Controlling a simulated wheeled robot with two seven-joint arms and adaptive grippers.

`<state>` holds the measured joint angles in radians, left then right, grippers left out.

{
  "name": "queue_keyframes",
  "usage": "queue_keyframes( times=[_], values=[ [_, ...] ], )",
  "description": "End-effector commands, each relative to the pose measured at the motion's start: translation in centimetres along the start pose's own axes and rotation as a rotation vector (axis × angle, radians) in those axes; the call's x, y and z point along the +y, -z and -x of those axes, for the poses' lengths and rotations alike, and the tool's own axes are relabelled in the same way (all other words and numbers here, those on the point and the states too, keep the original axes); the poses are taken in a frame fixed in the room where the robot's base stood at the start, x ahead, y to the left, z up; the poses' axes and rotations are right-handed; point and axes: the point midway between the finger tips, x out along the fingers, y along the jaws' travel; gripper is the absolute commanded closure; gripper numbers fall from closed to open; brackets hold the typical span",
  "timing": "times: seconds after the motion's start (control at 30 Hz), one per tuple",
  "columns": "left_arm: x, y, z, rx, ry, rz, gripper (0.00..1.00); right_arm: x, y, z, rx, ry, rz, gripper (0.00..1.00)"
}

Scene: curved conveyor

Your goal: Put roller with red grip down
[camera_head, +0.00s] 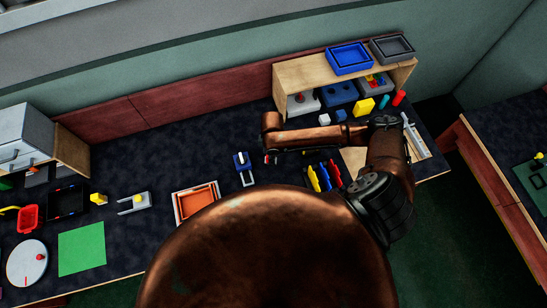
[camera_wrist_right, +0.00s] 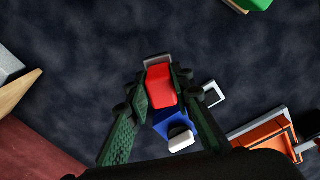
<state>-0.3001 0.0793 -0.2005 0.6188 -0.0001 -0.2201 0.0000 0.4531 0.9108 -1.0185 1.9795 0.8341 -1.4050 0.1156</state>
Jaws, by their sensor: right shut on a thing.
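The roller with the red grip (camera_wrist_right: 161,86) is in the right wrist view, held between the dark green fingers of my right gripper (camera_wrist_right: 162,80). A grey part (camera_wrist_right: 157,60) shows at its far end. The fingers are shut on the red grip, above the dark speckled table. In the head view, my right gripper (camera_head: 270,156) hangs at the end of the copper arm, just right of a small blue block with a white part (camera_head: 241,159). The roller cannot be made out clearly there. Whether it touches the table is unclear. My left gripper is not in view.
The blue block (camera_wrist_right: 172,122) and a grey square frame (camera_wrist_right: 213,93) sit close to the held roller. An orange tray (camera_head: 197,203) lies nearer the front. Several coloured clamps (camera_head: 322,177) lie right of the gripper. A wooden shelf (camera_head: 290,78) stands behind. Table left of the block is clear.

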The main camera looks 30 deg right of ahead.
Motion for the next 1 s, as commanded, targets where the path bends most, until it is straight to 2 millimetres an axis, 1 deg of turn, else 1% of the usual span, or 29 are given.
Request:
queue_keyframes(
  times=[0.07, 0.27, 0.4, 0.5, 0.87, 0.9, 1.0],
  values=[
    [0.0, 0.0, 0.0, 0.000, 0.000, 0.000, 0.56, 0.7, -0.1, -0.8, -0.001, 0.000, -0.002, 1.00],
    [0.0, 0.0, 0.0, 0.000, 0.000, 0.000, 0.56, 1.6, -0.3, -2.0, -0.001, 0.000, -0.001, 1.00],
    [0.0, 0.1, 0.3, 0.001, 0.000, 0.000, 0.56, 1.6, -0.3, -4.0, -0.001, 0.000, 0.001, 1.00],
    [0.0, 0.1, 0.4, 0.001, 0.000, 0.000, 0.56, 1.6, -0.3, -4.8, 0.000, 0.000, 0.001, 1.00],
    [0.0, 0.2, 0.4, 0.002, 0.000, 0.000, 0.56, 1.5, -0.3, -5.2, 0.001, 0.000, 0.000, 1.00],
    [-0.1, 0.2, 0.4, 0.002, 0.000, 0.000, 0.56, 1.5, -0.3, -5.3, 0.000, 0.000, 0.000, 0.78],
    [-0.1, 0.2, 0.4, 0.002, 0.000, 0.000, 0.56, 1.5, -0.3, -5.3, 0.000, 0.000, 0.000, 0.71]
  ],
)
